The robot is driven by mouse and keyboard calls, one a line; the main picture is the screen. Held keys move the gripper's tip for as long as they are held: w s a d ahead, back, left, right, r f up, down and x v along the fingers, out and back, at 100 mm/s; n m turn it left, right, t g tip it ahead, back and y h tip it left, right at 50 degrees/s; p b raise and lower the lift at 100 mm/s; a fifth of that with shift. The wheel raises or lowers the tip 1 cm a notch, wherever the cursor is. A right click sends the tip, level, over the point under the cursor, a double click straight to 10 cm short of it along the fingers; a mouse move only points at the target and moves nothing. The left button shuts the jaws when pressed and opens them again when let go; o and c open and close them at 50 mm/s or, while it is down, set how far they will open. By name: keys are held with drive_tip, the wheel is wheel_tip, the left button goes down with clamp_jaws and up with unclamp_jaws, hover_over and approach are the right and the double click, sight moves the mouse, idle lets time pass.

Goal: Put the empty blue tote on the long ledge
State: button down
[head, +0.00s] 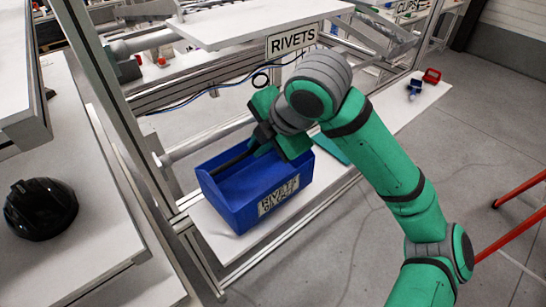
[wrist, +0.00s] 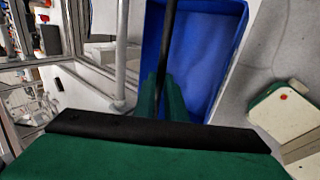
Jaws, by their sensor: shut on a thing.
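The blue tote (head: 240,190) is an open box with a white label reading RIVETS and a dark handle bar (head: 232,160). It is at the near part of the long white ledge (head: 218,243); I cannot tell whether its base touches the ledge or is slightly above. My gripper (head: 262,142) is over the tote, shut on the handle bar. In the wrist view the bar runs between the green fingers, and the tote's inside (wrist: 205,50) looks empty where it shows. My gripper hides part of the far end.
A flat teal thing (head: 336,149) lies on the ledge just beyond the tote. Red (head: 432,75) and blue (head: 414,88) items stand at the ledge's far end. A RIVETS sign (head: 292,40) hangs above. A black helmet shell (head: 41,208) is on the left table.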

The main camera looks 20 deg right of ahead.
drive_tip(key=d+f, duration=0.1)
drive_tip(key=f, duration=0.1)
drive_tip(key=w+d+f, duration=0.1)
drive_tip(key=f, duration=0.1)
drive_tip(key=d+f, duration=0.2)
drive_tip(key=shift+w+f, duration=0.15)
drive_tip(key=shift+a, duration=0.2)
drive_tip(key=c, duration=1.8)
unclamp_jaws()
drive_tip(key=shift+a, duration=0.15)
